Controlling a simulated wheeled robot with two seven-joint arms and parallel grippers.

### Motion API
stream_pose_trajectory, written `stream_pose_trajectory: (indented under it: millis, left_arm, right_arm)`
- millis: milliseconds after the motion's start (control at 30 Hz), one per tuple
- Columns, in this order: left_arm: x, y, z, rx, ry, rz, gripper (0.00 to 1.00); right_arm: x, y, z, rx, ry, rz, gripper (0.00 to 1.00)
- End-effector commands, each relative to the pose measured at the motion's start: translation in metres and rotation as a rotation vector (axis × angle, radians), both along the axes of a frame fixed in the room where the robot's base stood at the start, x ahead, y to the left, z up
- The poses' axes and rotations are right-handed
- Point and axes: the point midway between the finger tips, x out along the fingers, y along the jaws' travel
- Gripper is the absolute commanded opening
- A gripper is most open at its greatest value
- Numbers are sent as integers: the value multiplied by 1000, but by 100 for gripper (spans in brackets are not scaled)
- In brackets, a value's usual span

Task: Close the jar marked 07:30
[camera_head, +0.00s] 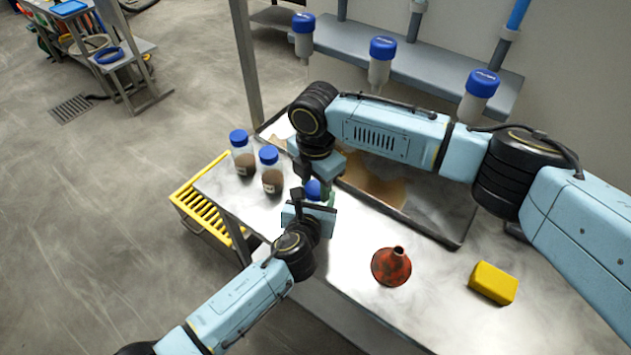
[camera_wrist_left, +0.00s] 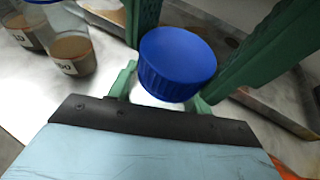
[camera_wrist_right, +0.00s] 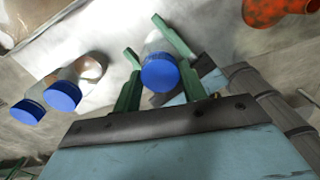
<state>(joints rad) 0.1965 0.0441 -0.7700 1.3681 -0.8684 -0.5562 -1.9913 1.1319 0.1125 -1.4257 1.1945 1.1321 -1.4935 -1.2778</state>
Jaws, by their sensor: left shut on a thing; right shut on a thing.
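A blue lid (camera_head: 313,189) sits between my two grippers on the bench; it shows large in the left wrist view (camera_wrist_left: 177,62) and in the right wrist view (camera_wrist_right: 160,73). My right gripper (camera_head: 315,180) comes from above, its green fingers shut on the lid's sides. Below the lid is a clear jar (camera_wrist_right: 157,44), mostly hidden. My left gripper (camera_head: 318,201) reaches in low from the side, shut on the jar's body. I cannot tell whether the lid is seated on the jar, and no 07:30 mark is readable.
Two blue-lidded jars with brown contents, a rear one (camera_head: 243,161) and a nearer one (camera_head: 271,179), stand left of the grippers. A red funnel (camera_head: 391,267) and yellow block (camera_head: 493,283) lie to the right. A metal tray (camera_head: 425,225) is behind; blue-capped bottles (camera_head: 381,62) hang above.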

Motion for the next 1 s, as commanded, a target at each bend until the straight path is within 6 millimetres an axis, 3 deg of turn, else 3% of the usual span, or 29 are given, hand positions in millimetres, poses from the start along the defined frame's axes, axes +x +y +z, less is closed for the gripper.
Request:
stream_pose_trajectory:
  millis: [133,400,433,567,833,1000]
  left_arm:
    - [0,0,0,0,0,-1,0]
    - [0,0,0,0,1,-1,0]
    - [0,0,0,0,1,-1,0]
    - [0,0,0,0,1,-1,0]
    - [0,0,0,0,1,0,0]
    - [0,0,0,0,1,0,0]
  right_arm:
    - [0,0,0,1,1,-108,15]
    - [0,0,0,1,-1,-114,15]
    - [0,0,0,1,-1,-114,46]
    - [0,0,0,1,-1,-113,63]
    - [0,0,3,1,-1,-113,64]
    - [1,0,24,3,-3,-113,64]
